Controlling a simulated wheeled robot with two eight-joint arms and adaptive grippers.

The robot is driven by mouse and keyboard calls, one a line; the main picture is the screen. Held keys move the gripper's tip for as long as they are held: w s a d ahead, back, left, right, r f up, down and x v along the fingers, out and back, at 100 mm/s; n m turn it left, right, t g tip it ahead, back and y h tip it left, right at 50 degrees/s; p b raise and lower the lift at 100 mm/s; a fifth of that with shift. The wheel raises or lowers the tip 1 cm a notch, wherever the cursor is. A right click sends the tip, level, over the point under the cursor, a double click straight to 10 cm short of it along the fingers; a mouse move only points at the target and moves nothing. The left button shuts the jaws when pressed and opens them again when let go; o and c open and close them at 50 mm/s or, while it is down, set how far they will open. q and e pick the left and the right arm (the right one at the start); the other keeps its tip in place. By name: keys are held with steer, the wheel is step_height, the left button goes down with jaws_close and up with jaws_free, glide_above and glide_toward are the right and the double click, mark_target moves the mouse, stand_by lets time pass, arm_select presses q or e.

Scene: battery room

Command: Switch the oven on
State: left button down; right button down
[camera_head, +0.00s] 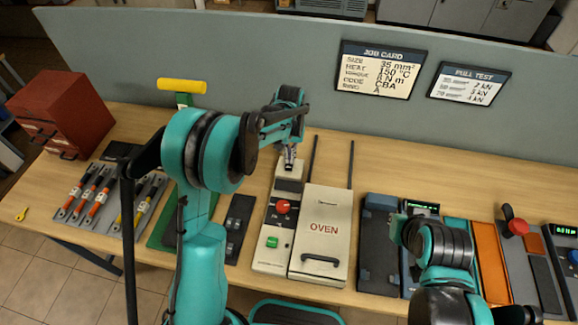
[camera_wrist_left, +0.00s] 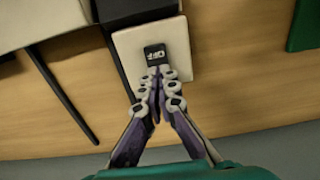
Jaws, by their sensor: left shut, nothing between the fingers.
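The cream oven (camera_head: 322,230) stands on the bench, its lid marked OVEN and its front handle black. Beside it on the left is its control column with a red knob (camera_head: 284,207) and a green button (camera_head: 272,242). A pale block with a black switch (camera_wrist_left: 154,52) is at the column's far end; its label seems to read OFF. My left gripper (camera_wrist_left: 158,72) is shut and empty, its tips at the switch's edge; I cannot tell whether they touch.
A dark panel (camera_head: 239,222) lies left of the oven and a dark tray (camera_head: 378,245) right of it. A red cabinet (camera_head: 65,112) stands at far left. A grey partition with a job card (camera_head: 380,70) rises behind.

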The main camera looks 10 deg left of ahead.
arm_select(q)
steer(key=shift+r+p, duration=2.2)
steer(key=shift+r, duration=1.3)
steer(key=s+a+r+t+b, duration=0.3)
steer(key=s+r+b, duration=0.25)
steer(key=s, duration=0.55)
steer(key=s+a+f+t+b, duration=0.1)
steer(key=s+f+t+b, duration=0.1)
steer(key=s, duration=0.4)
steer(key=s+a+f+t+b, duration=0.1)
steer(key=s+f+t+b, duration=0.1)
steer(key=s, duration=0.5)
steer(key=shift+s+a, duration=0.25)
steer(key=shift+a, duration=0.1)
